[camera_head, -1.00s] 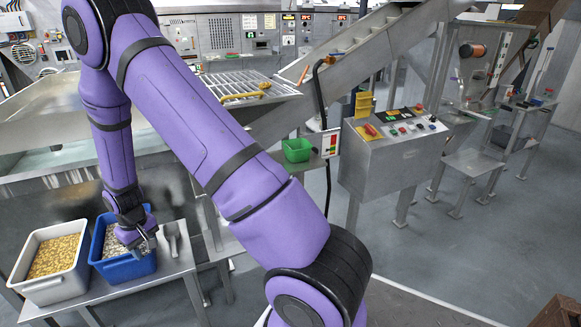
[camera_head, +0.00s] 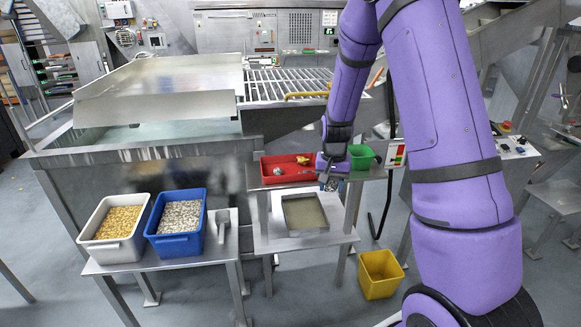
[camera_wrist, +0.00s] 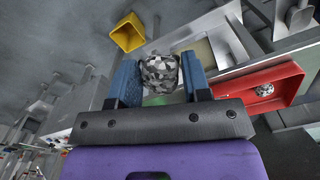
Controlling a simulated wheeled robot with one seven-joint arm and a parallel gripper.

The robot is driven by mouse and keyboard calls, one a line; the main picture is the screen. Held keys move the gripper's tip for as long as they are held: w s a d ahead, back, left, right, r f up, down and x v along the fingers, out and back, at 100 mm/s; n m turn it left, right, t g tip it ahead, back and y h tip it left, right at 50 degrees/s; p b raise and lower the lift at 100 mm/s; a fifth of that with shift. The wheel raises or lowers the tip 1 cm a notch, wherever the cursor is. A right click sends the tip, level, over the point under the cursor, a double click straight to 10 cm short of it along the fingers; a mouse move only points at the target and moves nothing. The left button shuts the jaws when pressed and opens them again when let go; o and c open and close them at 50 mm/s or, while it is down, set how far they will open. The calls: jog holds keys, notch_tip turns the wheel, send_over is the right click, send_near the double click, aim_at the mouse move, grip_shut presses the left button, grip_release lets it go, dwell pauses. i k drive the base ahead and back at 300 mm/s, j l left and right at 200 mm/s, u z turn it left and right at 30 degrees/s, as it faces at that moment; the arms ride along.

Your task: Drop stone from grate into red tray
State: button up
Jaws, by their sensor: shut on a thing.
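My gripper (camera_head: 329,181) hangs at the right front of the red tray (camera_head: 276,181). In the wrist view my gripper (camera_wrist: 160,80) is shut on a mottled grey stone (camera_wrist: 160,73) between its blue fingers. The red tray also shows in the wrist view (camera_wrist: 290,76), to the right of the fingers, with a grey speckled piece (camera_wrist: 264,89) in it. In the head view a yellow piece (camera_head: 302,160) is at the tray's back edge. The grate (camera_head: 290,78) is behind, with a yellow-handled tool on its right part and no stone visible on it.
A green bin (camera_head: 362,156) stands right beside my gripper. A tray with a beige inside (camera_head: 304,230) is below. A white bin (camera_head: 110,250) of yellow pieces and a blue bin (camera_head: 176,246) of grey pieces stand left. A yellow bin (camera_head: 380,288) is on the floor.

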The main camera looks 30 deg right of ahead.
aim_at(295, 169)
jog(key=i, duration=0.9)
